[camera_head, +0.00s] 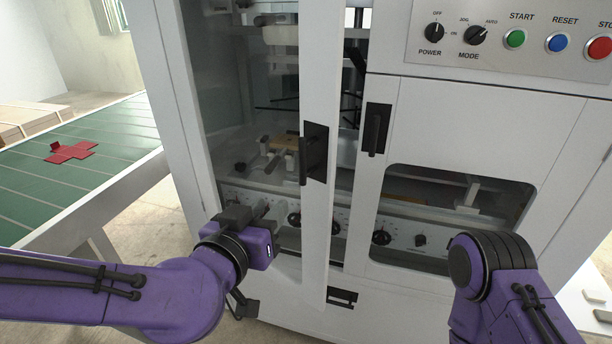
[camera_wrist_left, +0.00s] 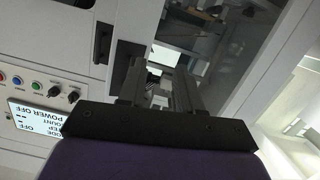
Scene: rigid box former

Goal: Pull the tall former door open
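The tall former door (camera_head: 318,90) has a white frame and a large glass pane. It stands ajar, with a dark gap along its right edge. Its black handle (camera_head: 305,158) is upright on the right stile, in a dark recess. My left gripper (camera_head: 264,209) is in front of the lower pane, below and left of the handle, and not on it. In the left wrist view its two dark fingers (camera_wrist_left: 158,85) are apart, with nothing clearly held between them. My right arm shows at the lower right, but its gripper is out of view.
A shorter door (camera_head: 455,130) with its own black handle (camera_head: 376,130) and window is right of the tall door. Above it is a control panel (camera_head: 510,45) with knobs and buttons. A green conveyor (camera_head: 85,175) with a red box blank (camera_head: 72,152) lies left.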

